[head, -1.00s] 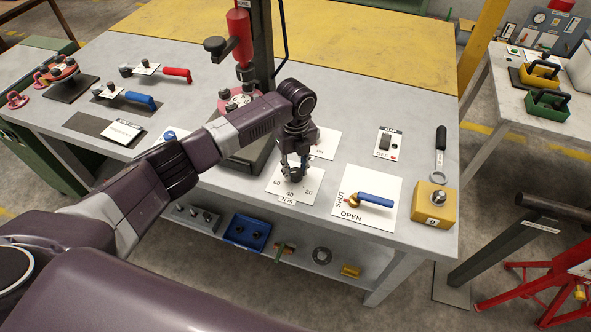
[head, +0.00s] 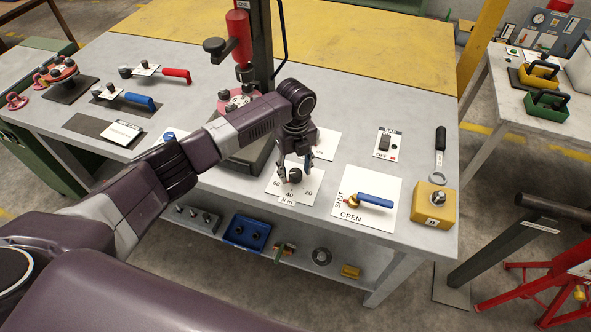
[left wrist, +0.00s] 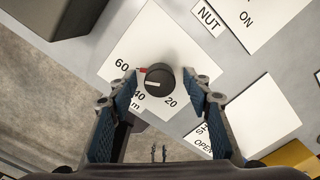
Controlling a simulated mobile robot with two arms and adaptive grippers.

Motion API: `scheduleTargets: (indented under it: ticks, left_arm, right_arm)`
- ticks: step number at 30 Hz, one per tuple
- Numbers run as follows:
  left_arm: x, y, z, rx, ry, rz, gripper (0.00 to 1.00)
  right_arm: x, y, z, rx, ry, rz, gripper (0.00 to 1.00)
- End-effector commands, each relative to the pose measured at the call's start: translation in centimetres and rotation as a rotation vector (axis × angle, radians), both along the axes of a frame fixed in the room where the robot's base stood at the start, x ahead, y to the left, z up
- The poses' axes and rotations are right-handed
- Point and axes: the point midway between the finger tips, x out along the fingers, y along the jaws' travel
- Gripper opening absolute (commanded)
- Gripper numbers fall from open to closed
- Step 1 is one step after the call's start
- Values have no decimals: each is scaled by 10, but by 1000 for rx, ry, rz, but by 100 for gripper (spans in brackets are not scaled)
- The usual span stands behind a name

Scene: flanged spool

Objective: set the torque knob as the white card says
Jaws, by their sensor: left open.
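The torque knob (head: 295,176) is a black round knob on a white plate marked 60, 40, 20 and N m. It also shows in the left wrist view (left wrist: 160,80), with a small red mark at its left edge toward 60 and a white mark at its lower left. My left gripper (head: 294,162) is open above the knob; its fingers stand apart on either side, with gaps visible in the left wrist view (left wrist: 160,78). A white card (head: 123,132) lies on a dark plate at the left; its writing is too small to read. My right gripper is out of view.
A blue-handled valve (head: 373,201) on a SHUT/OPEN plate is right of the knob. A switch (head: 385,143), a wrench (head: 440,150) and a yellow block (head: 433,203) stand farther right. A press column (head: 262,50) rises behind my arm.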

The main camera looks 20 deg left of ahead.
Motion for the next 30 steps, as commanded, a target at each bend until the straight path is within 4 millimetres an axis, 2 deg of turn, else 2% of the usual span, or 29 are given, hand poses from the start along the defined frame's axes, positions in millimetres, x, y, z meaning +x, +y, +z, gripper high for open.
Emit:
scheduleTargets:
  ticks: [5,12,18,23,30]
  left_arm:
    - [1,0,24,-2,-4,-1,45]
    - [2,0,76,-1,-6,-1,45]
    - [1,0,107,0,-4,0,45]
    - [1,0,118,-2,-3,-1,45]
    - [1,0,119,-1,-2,0,45]
  right_arm:
    - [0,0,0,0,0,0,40]
    - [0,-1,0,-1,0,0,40]
    - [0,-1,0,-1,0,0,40]
    - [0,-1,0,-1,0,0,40]
    - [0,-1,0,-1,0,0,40]
